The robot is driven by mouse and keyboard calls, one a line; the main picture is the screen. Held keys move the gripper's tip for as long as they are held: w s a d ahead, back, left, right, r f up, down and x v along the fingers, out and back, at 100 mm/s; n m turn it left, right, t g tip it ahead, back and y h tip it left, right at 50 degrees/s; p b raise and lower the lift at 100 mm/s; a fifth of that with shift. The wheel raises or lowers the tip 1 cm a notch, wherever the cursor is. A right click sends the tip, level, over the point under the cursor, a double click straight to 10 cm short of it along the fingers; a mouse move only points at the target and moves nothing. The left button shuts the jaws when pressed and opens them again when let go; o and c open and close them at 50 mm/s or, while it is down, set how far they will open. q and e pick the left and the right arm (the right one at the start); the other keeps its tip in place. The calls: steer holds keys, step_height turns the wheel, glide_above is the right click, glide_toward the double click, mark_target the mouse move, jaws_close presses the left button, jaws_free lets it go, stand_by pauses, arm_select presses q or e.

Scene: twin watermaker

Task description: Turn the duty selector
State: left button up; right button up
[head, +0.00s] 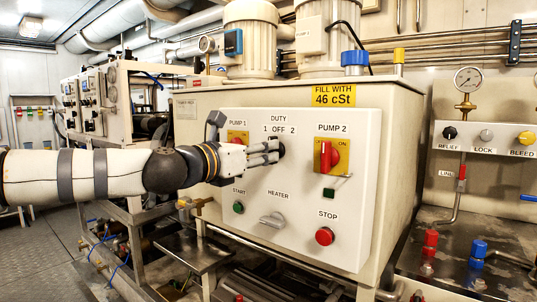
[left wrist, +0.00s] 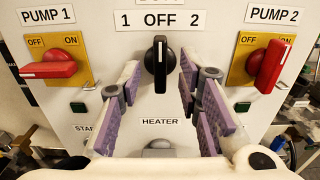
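The duty selector is a black knob with a white line, under the label "1 OFF 2" on the light grey panel (head: 290,215). In the left wrist view the duty selector (left wrist: 160,64) stands upright, its line toward OFF. In the head view its dark edge shows by my fingertips and the rest is hidden. My left gripper (head: 272,152) reaches in from the left at the selector. In the left wrist view its purple-padded fingers (left wrist: 160,82) are apart, one on each side of the knob, with narrow gaps showing. My right gripper is not in view.
The red PUMP 1 switch (left wrist: 47,70) lies sideways left of the selector. The red PUMP 2 switch (head: 329,156) is to the right. Below are the green start button (head: 238,207), grey heater knob (head: 272,220) and red stop button (head: 325,236).

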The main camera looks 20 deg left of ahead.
arm_select(q)
steer(key=x, duration=0.3)
steer(key=shift+r, duration=0.1)
steer(key=shift+c, duration=0.6)
jaws_close()
steer(key=shift+m, duration=0.3)
steer(key=shift+s+d+f+m, duration=0.1)
steer(key=shift+d+m, duration=0.05)
steer(key=shift+m, duration=1.9)
steer(key=shift+d+f+m, duration=0.1)
steer(key=shift+d+m, duration=0.05)
steer(key=shift+m, duration=1.9)
